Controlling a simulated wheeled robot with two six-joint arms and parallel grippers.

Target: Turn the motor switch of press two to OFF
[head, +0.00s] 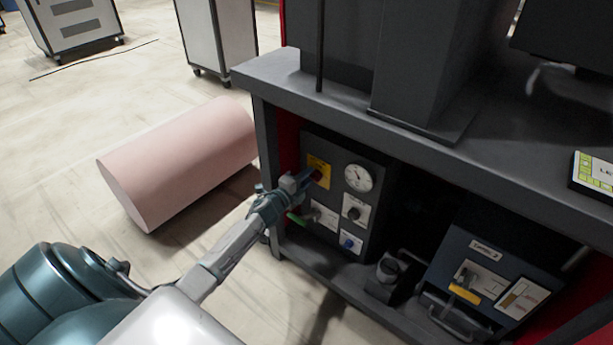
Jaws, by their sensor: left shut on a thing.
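A dark control panel (377,198) sits under the grey bench top. At its upper left is a yellow plate (319,164) with a red switch (317,175). My left gripper (306,181) reaches in from the left and is shut on the red switch. Its fingers partly cover the switch and the plate, so I cannot read the switch's position. No label on the panel is readable. My right gripper is not in view.
The panel also has a round gauge (358,178), a black knob (354,213), a blue knob (349,243) and a green handle (295,218) close below my gripper. The bench top (262,74) overhangs the panel. A pink cylinder (180,160) lies on the floor at left.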

